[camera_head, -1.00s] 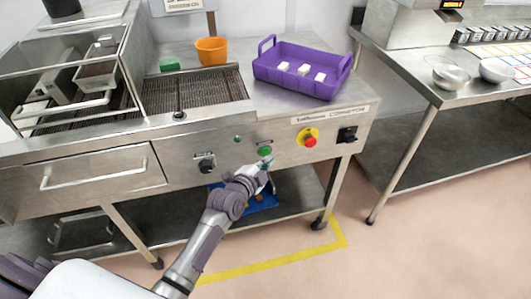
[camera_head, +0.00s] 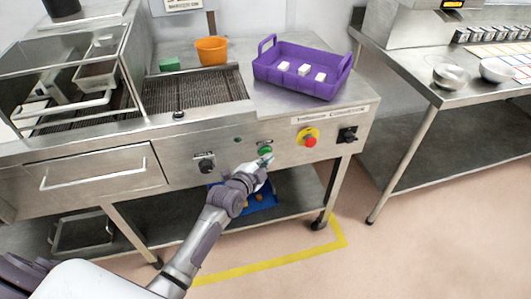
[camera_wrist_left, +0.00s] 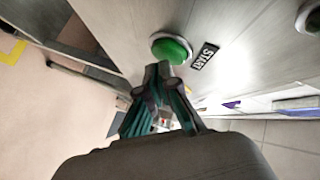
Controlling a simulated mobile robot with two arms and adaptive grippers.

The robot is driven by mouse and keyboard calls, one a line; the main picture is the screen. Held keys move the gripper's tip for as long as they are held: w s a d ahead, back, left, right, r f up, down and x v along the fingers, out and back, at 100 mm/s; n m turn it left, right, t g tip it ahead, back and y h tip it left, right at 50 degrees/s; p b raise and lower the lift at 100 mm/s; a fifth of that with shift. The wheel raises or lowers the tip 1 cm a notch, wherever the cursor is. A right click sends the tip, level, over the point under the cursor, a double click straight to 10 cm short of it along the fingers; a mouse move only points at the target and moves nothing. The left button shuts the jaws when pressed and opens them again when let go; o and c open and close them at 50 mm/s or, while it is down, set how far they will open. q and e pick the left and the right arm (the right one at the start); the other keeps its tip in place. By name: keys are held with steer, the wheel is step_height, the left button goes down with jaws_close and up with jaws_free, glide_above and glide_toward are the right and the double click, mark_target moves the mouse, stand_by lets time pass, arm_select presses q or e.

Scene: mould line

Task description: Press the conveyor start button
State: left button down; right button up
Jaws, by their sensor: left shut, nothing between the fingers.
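The green start button (camera_head: 265,151) sits on the front panel of the steel conveyor (camera_head: 225,150). In the left wrist view the green button (camera_wrist_left: 171,49) has a metal ring and a black START label (camera_wrist_left: 204,57) beside it. My left gripper (camera_head: 266,161) is shut and empty, with its fingertips just in front of the button's lower edge. In the wrist view the closed fingertips (camera_wrist_left: 159,70) overlap the button's near rim; I cannot tell whether they touch it. My right gripper is not in view.
A red stop button on a yellow plate (camera_head: 309,138) and a black switch (camera_head: 347,134) are to the right. A black knob (camera_head: 204,164) is to the left. A purple crate (camera_head: 300,78) with white blocks and an orange bucket (camera_head: 211,51) stand on top.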

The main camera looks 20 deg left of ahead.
arm_select(q)
steer(key=shift+w+a, duration=0.25)
steer(key=shift+w, duration=0.1)
stand_by(0.7)
steer(key=shift+s+d, duration=0.1)
steer(key=shift+s, duration=0.05)
stand_by(0.3)
steer(key=shift+s+d+p, duration=0.4)
steer(key=shift+s+p, duration=0.15)
steer(key=shift+s, duration=0.05)
steer(key=s+d+p, duration=0.2)
steer(key=s+p, duration=0.1)
steer(key=s, duration=0.1)
steer(key=shift+s+d, duration=0.1)
steer(key=shift+d, duration=0.3)
stand_by(0.6)
